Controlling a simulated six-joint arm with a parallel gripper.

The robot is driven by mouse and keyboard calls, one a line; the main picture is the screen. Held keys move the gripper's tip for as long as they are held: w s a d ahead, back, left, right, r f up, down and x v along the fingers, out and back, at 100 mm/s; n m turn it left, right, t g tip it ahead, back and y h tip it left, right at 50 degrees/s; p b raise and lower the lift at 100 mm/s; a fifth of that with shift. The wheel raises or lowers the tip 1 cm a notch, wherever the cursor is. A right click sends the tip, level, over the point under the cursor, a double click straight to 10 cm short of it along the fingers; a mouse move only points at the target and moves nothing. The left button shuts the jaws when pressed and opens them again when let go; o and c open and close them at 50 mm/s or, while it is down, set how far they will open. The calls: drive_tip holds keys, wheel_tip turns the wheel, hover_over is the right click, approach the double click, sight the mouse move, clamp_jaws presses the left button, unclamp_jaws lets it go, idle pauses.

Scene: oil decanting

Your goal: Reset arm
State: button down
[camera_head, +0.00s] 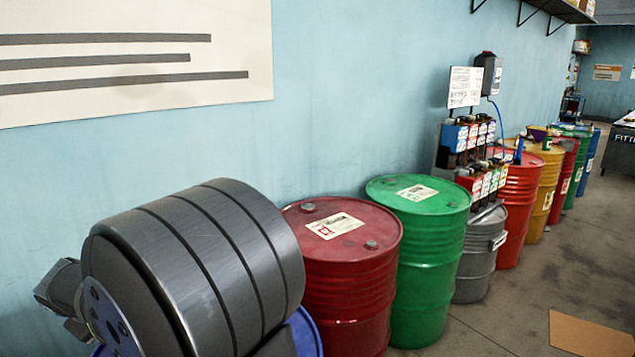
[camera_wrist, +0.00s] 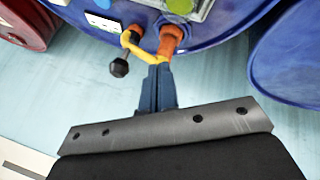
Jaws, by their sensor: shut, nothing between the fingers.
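My gripper (camera_wrist: 158,72) shows in the wrist view with its two blue-grey fingers shut together and nothing visible between them. Its tips are close to an orange fitting (camera_wrist: 172,38) with a yellow curved piece (camera_wrist: 133,43) and a black knob (camera_wrist: 120,67). These sit in front of a blue drum (camera_wrist: 225,45). Whether the tips touch the orange fitting I cannot tell. In the head view my grey arm fills the lower left, and the gripper itself is not seen there.
A red drum (camera_head: 340,265) and a green drum (camera_head: 425,255) stand right of my arm. A grey bin (camera_head: 478,260) and more drums line the wall. A blue drum (camera_head: 305,335) is mostly hidden behind my arm. A cardboard sheet (camera_head: 592,334) lies on open floor.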

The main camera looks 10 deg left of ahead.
drive_tip(key=shift+s+a+r+m+t+h, duration=0.15)
drive_tip(key=shift+s+a+m+h, duration=0.35)
drive_tip(key=shift+s+a+m, duration=0.45)
drive_tip(key=shift+s+a+r+m+t+h, duration=0.15)
drive_tip(key=shift+s+a+m+h, duration=0.35)
drive_tip(key=shift+s+a+m, duration=0.4)
drive_tip(key=c, duration=2.1)
unclamp_jaws()
